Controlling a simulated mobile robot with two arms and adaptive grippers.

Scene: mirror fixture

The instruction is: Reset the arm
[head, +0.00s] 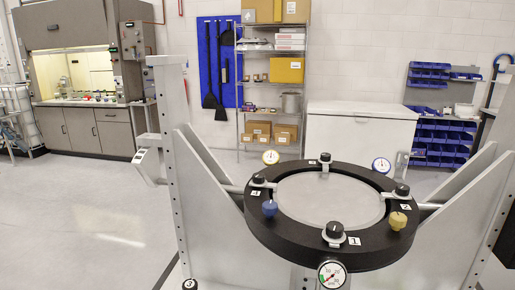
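A mirror fixture stands before me in the head view. Its thick black ring (265,232) surrounds a round pale plate (330,198) and hangs between light grey side supports. Several black knobs with metal clamps sit on the ring, one of them at the front (334,230). A blue knob (269,208) is on the left of the ring and a yellow knob (398,221) on the right. A dial gauge (331,274) is at the front, and two smaller dials are at the back. Neither gripper shows in this view.
A tall grey post (172,150) rises at the left of the fixture, and a sloping panel (465,225) stands at its right. Shelving with boxes (287,70), a white chest (358,138) and a fume hood (75,75) are along the back. The floor at left is clear.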

